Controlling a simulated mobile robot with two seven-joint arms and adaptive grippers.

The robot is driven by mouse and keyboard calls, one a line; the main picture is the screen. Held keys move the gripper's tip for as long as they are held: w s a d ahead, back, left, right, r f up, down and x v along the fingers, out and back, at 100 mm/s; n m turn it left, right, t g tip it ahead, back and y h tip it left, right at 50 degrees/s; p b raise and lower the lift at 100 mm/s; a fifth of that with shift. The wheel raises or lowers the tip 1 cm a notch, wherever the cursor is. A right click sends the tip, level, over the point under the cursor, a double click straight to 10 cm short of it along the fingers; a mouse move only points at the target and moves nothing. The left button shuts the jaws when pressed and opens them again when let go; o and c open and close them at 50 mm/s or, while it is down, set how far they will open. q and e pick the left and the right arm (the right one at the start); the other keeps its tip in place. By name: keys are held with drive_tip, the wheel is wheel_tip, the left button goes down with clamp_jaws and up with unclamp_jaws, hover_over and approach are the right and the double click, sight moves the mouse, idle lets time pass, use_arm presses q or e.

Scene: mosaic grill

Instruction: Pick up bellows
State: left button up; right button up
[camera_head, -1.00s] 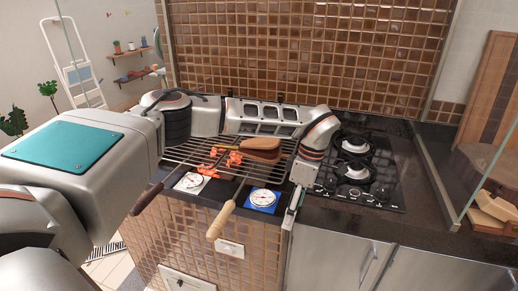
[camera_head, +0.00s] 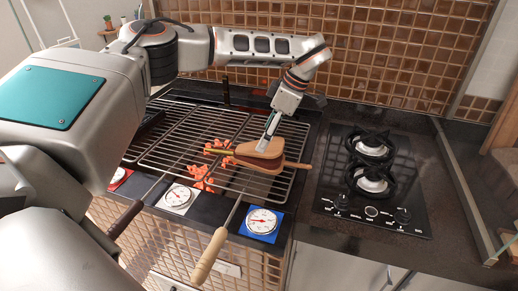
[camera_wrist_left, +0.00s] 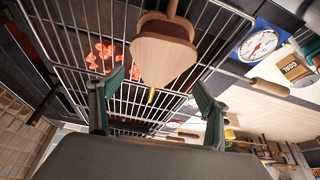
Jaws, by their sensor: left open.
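The bellows (camera_head: 262,157), with light wooden boards and a brown middle, lie on the right part of the grill grate (camera_head: 190,143). Their handle end points right and their nozzle points left in the head view. My left gripper (camera_head: 269,138) points down just above the bellows, its lower end overlapping them. In the left wrist view, the bellows (camera_wrist_left: 163,52) show between and beyond the two spread fingers (camera_wrist_left: 158,82). The fingers are open and hold nothing; whether they touch the bellows I cannot tell. My right gripper is not in view.
Orange-red coals (camera_head: 203,178) glow under the grate. A tool with a wooden handle (camera_head: 208,257) and one with a dark handle (camera_head: 125,219) stick out over the front. Dials such as the blue-backed gauge (camera_head: 262,221) line the front. A gas hob (camera_head: 371,180) is at right.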

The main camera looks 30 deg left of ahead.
sight(255, 147)
use_arm(q)
drive_tip(key=shift+w+a+r, duration=0.1)
drive_tip(key=shift+w, duration=0.1)
drive_tip(key=shift+a, duration=0.1)
drive_tip(key=x, duration=0.2)
drive_tip(key=shift+s+a+f, duration=0.1)
drive_tip(key=shift+f, duration=0.25)
drive_tip(key=x, duration=0.2)
drive_tip(key=p+x, duration=0.1)
drive_tip(key=x, duration=0.2)
drive_tip(key=shift+a+r, duration=0.2)
drive_tip(key=shift+a, duration=0.05)
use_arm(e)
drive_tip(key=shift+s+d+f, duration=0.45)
use_arm(q)
drive_tip(key=shift+c, duration=0.2)
drive_tip(key=c, duration=1.5)
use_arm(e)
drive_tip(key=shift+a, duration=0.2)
use_arm(q)
drive_tip(key=shift+r, duration=0.1)
